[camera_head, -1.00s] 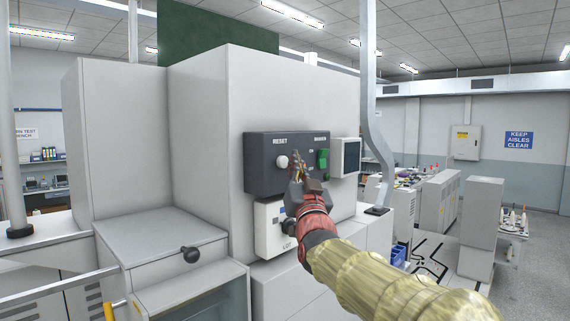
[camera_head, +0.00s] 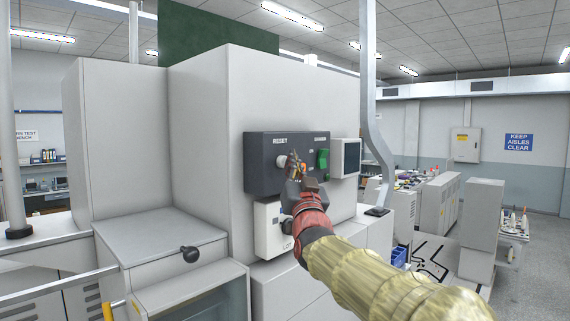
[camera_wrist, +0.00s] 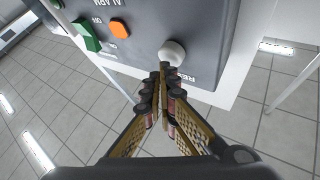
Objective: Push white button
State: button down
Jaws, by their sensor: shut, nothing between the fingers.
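The white button (camera_head: 281,161) sits under the RESET label on the dark control panel (camera_head: 262,181) of the grey machine. In the wrist view the white button (camera_wrist: 172,52) is just beyond my fingertips, near the panel's edge. My gripper (camera_head: 293,160) is shut and empty, in front of the panel and just right of the button in the head view. In the wrist view my gripper (camera_wrist: 163,70) has its fingertips right at the button's lower side. I cannot tell whether they touch it.
A green switch (camera_head: 323,158) is right of the button; it also shows in the wrist view (camera_wrist: 85,36) near an orange button (camera_wrist: 119,30). A small screen box (camera_head: 347,157) is at the panel's right. A white box (camera_head: 268,230) hangs below. A grey post (camera_head: 369,90) stands right.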

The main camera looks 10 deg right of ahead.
jog(key=shift+w+a, duration=0.3)
jog(key=shift+w, duration=0.1)
dwell(0.7)
jog(key=shift+s+d+f+b, duration=0.1)
jog(key=shift+s+b, duration=0.05)
jog(key=shift+b, duration=0.3)
jog(key=shift+s+d+b, duration=0.45)
jog(key=shift+s+b, duration=0.15)
jog(key=shift+b, duration=0.15)
jog(key=s+d+b, duration=0.1)
jog(key=s+b, duration=0.1)
jog(key=s+d+b, duration=0.2)
dwell(0.8)
